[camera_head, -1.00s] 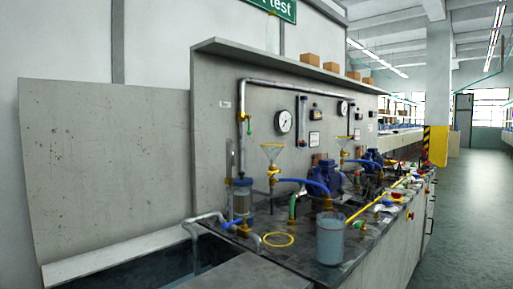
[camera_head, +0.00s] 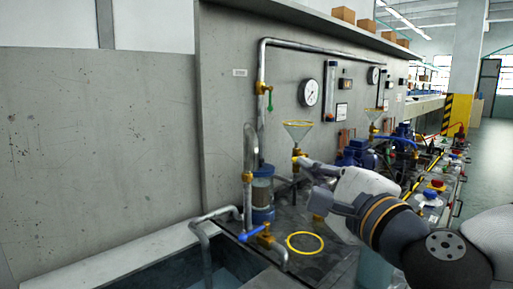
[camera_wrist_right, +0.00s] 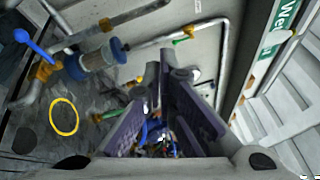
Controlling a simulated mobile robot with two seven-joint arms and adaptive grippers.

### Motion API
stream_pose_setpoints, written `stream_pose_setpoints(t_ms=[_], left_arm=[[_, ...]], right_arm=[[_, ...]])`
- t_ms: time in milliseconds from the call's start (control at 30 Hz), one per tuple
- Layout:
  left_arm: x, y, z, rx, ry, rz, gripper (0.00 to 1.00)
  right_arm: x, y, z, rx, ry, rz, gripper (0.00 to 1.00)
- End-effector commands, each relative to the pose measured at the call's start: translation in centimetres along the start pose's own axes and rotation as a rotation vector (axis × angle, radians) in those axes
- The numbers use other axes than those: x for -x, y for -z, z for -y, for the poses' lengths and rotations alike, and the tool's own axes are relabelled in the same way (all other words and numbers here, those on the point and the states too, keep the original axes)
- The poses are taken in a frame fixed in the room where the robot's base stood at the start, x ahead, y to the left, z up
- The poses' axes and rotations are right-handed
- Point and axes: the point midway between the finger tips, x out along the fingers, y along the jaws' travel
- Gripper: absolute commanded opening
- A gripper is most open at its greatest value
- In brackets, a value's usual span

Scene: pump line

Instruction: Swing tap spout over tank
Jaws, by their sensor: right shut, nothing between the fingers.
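The tap (camera_head: 264,237) has a brass body and a blue lever. It stands at the bench's left end, and its short grey spout (camera_head: 283,256) bends down over the bench top beside the tank. In the right wrist view the brass tap (camera_wrist_right: 44,70) and its spout (camera_wrist_right: 27,94) are at the upper left. The tank (camera_head: 180,281) is a dark open basin at the lower left. My right gripper (camera_head: 303,163) is shut and empty, in front of the brass valve under the front funnel, apart from the tap. Its fingers (camera_wrist_right: 180,76) also show in the wrist view.
A glass-and-blue filter cylinder (camera_head: 262,193) and an upright bent pipe (camera_head: 250,150) stand behind the tap. A grey pipe (camera_head: 199,228) reaches down into the tank. A yellow ring (camera_head: 305,243) lies flat right of the spout. Pumps and hoses crowd the right.

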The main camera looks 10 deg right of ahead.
Motion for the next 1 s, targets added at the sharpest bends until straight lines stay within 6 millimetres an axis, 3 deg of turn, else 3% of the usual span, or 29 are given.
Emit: stream_pose_setpoints(t_ms=[167, 533, 733, 1000], left_arm=[[-0.3, -0.4, 0.0, 0.0, 0.0, 0.016, 0.4], [-1.1, -0.7, 0.0, -0.001, 0.001, 0.033, 0.4], [-0.2, -0.3, 0.0, -0.001, 0.0, 0.011, 0.4], [-0.2, -0.3, 0.0, 0.0, 0.0, 0.009, 0.4]], right_arm=[[-2.1, 0.1, -0.1, 0.002, 0.0, -0.001, 0.0], [-10.1, 0.0, -0.2, 0.003, -0.002, -0.001, 0.0], [-10.7, -3.2, 0.2, 0.005, 0.001, 0.004, 0.0], [-10.9, -4.0, -0.1, 0.003, -0.001, 0.001, 0.0]])
